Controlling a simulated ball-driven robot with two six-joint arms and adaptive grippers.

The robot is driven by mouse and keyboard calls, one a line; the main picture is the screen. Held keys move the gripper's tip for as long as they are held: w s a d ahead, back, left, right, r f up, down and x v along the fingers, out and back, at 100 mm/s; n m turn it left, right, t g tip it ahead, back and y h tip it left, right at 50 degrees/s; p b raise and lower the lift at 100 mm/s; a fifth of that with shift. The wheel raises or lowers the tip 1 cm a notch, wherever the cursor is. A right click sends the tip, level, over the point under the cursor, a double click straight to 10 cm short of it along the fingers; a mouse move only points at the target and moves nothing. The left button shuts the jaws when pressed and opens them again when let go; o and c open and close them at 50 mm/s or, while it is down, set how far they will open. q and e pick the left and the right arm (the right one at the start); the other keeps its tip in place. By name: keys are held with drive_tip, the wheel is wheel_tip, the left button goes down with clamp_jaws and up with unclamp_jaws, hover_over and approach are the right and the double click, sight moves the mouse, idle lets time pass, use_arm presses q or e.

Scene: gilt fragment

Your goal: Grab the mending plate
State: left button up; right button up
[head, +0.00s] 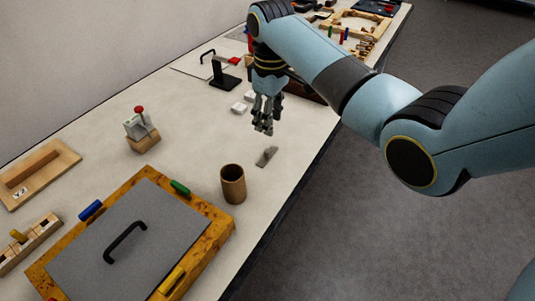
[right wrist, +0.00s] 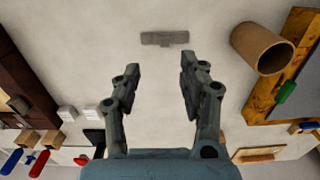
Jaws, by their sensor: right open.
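The mending plate is a small flat grey metal strip (head: 266,156) lying on the white table, near its right edge in the head view. In the right wrist view the mending plate (right wrist: 165,38) lies crosswise beyond the fingertips. My right gripper (head: 264,129) hangs above the table, fingers pointing down, a little behind the plate in the head view. My left gripper is not in view.
A brown cup (head: 233,184) stands close to the plate, in front and left. A wooden frame with a grey handled panel (head: 165,225) fills the front. White blocks (head: 240,106) and a black stand (head: 224,78) lie behind the gripper.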

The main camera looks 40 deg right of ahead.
sight(268, 151)
wheel_tip(268, 151, down, 4)
drive_tip(key=shift+s+a, duration=0.1)
drive_tip(key=shift+s, duration=0.05)
drive_tip(key=f, duration=0.5)
drive_tip(key=shift+a+f, duration=0.3)
drive_tip(key=shift+f, duration=0.1)
drive_tip(key=shift+c, duration=0.4)
clamp_jaws()
